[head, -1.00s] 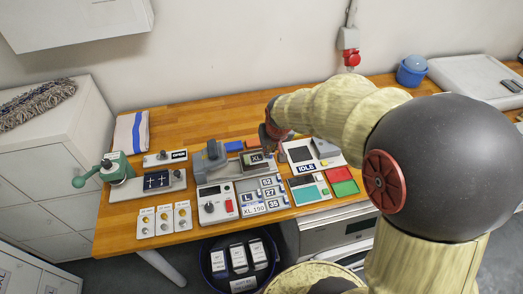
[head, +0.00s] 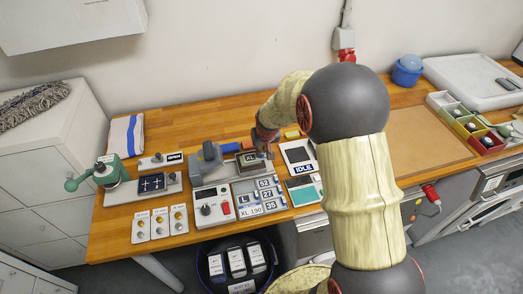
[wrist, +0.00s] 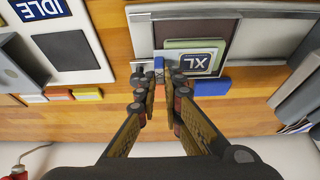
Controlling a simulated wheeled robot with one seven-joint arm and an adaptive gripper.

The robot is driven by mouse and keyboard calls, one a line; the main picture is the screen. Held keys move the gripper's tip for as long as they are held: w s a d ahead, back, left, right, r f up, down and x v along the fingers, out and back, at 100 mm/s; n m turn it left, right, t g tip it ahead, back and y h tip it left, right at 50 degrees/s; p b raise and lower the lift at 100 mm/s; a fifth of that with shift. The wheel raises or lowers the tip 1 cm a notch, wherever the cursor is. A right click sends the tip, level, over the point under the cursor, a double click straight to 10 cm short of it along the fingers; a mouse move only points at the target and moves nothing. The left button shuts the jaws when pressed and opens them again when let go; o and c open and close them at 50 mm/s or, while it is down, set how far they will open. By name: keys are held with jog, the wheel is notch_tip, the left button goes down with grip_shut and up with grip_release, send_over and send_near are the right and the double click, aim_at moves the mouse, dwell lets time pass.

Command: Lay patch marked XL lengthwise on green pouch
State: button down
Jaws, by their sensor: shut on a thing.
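The dark patch marked XL (wrist: 201,61) lies on the green pouch (wrist: 184,44), whose green rim shows around it in the wrist view. Both rest on a dark plate in the grey press (head: 207,163), and the patch (head: 250,157) also shows small in the head view. My gripper (wrist: 160,90) is beside the pouch, at the plate's edge. It is shut on a small blue-and-grey piece (wrist: 159,66), mostly hidden between the fingers. I cannot tell whether that piece is joined to the plate.
A panel marked IDLE (head: 302,168) is right of my gripper. A tray of number tiles (head: 263,196) is in front. A green hand press (head: 104,172) stands at left. Small boxes (head: 464,123) are at far right. Bare bench (head: 180,132) lies behind the press.

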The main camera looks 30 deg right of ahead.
jog(key=shift+f, duration=0.2)
jog(key=c, duration=2.4)
grip_release()
jog(key=o, duration=0.4)
jog(key=shift+o, duration=0.4)
